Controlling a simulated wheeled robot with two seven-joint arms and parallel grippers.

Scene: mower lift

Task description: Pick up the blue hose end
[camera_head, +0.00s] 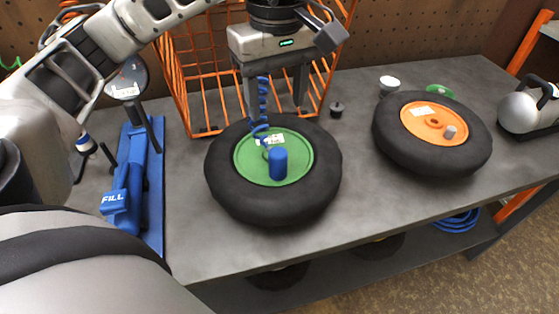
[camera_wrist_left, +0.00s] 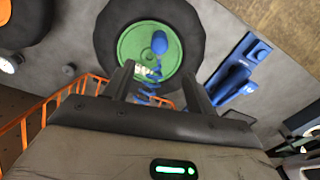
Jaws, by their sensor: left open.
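A blue cylinder (camera_head: 278,164), which looks like the hose end, stands on the green hub (camera_head: 248,165) of the left wheel. A thin line and a coiled blue hose (camera_head: 262,100) rise from near it. The cylinder (camera_wrist_left: 160,42) and the coil (camera_wrist_left: 150,78) also show in the left wrist view. My left gripper (camera_head: 275,98) points down above the far side of this wheel, open. The coil shows between its fingers in both views, but I cannot tell whether they touch. The cylinder is apart from the fingers, nearer the bench's front. My right gripper is not in view.
An orange wire basket (camera_head: 195,75) stands close behind my left gripper. A blue FILL pump (camera_head: 124,185) with a gauge (camera_head: 127,82) is at left. An orange-hubbed wheel (camera_head: 440,155) and a silver tank (camera_head: 522,108) are at right. A small black knob (camera_head: 336,109) sits between the wheels.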

